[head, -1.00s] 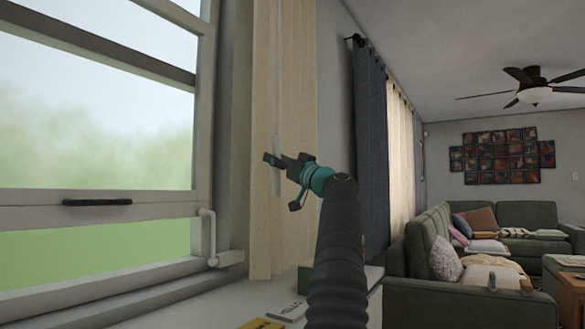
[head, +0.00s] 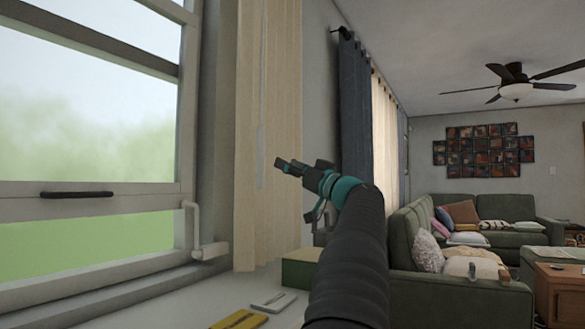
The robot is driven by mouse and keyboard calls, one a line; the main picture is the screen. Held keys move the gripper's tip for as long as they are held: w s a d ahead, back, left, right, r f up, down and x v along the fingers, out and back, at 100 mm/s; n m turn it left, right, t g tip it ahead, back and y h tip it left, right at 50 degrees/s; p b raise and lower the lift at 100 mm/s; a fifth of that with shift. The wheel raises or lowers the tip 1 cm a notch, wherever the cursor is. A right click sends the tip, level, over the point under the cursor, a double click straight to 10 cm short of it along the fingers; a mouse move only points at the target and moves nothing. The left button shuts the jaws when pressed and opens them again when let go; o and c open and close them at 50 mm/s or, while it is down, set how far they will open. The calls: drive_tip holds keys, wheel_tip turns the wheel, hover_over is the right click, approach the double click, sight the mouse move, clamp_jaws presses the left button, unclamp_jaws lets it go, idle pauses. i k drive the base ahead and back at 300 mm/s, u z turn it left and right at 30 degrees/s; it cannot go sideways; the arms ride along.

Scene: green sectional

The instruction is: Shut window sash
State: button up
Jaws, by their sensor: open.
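The window sash (head: 130,203) is on the left in a white frame. A dark handle (head: 77,194) lies along its bottom rail. A gap (head: 90,245) with green outside shows between that rail and the sill, so the sash stands partly raised. A white crank-like latch (head: 200,235) is at the lower right corner of the frame. My gripper (head: 283,168) is open and empty, to the right of the sash, in front of the beige blind. It is well apart from the handle.
Beige vertical blinds (head: 270,110) with a wand (head: 261,155) hang right of the window. On the white ledge are a yellow item (head: 240,320), a white item (head: 273,301) and a green box (head: 301,268). A green sofa (head: 440,298) stands to the right.

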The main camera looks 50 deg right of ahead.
sight(21, 201)
drive_tip(key=z, duration=0.05)
drive_tip(key=k, duration=1)
drive_tip(key=u, duration=0.05)
